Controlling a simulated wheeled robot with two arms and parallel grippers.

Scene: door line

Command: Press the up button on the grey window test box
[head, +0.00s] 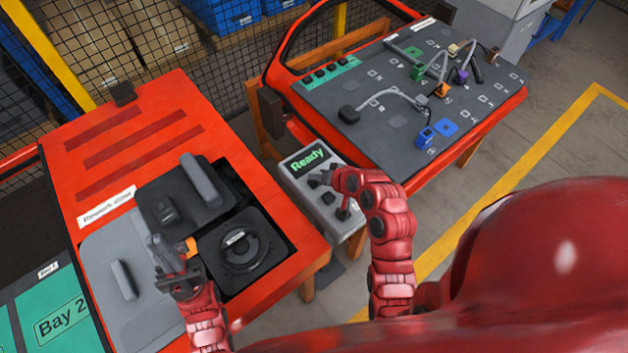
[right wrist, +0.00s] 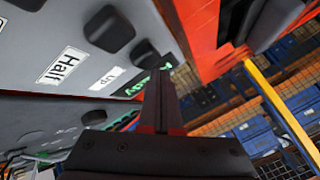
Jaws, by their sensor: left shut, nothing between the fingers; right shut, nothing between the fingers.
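The grey window test box (head: 296,187) stands between the two door panels, with a green "Ready" display (head: 307,159) at its far end. Dark buttons run down its face; one shows at the middle (head: 328,198). My right gripper (head: 324,179) is shut and empty over the box near the display end and hides part of it. In the right wrist view the box face carries "Half" and "Up" labels, and the dark up button (right wrist: 147,54) is close to my fingertips (right wrist: 157,75); I cannot tell if they touch. My left gripper (head: 163,258) is shut and empty over the left panel.
The left orange panel (head: 180,105) holds a dark cover with a handle (head: 200,182) and a round black speaker (head: 240,248). A door with a dark board (head: 385,130), cables and coloured connectors stands behind the box. Mesh fencing is behind; floor is free at right.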

